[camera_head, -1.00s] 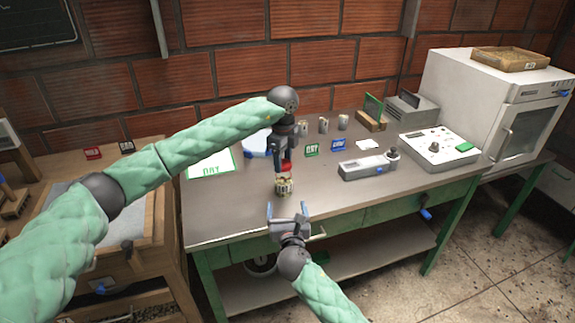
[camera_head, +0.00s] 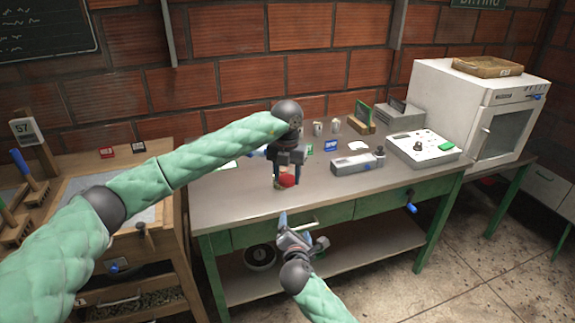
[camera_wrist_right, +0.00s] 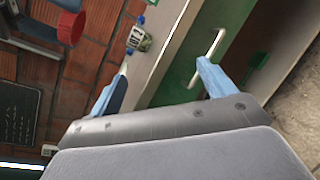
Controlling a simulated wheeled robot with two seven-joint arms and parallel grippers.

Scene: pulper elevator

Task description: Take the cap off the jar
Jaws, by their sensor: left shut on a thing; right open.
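My left gripper (camera_head: 287,172) is shut on the red cap (camera_head: 288,181) and holds it over the front of the table. The cap also shows in the right wrist view (camera_wrist_right: 70,27), with a gap between it and the jar. The small labelled jar (camera_wrist_right: 138,38) stands on the table near its front edge; in the head view the jar (camera_head: 279,185) is mostly hidden behind the cap and gripper. My right gripper (camera_head: 302,232) is open and empty, in front of the table edge and lower than the jar. Its blue fingertips (camera_wrist_right: 163,68) show in the wrist view.
The grey table (camera_head: 230,205) has a green front with a drawer handle (camera_wrist_right: 207,58) close to my right gripper. A scale-like device (camera_head: 357,163) and a white instrument (camera_head: 424,148) stand to the right, near a white oven (camera_head: 465,105). Small cups stand behind.

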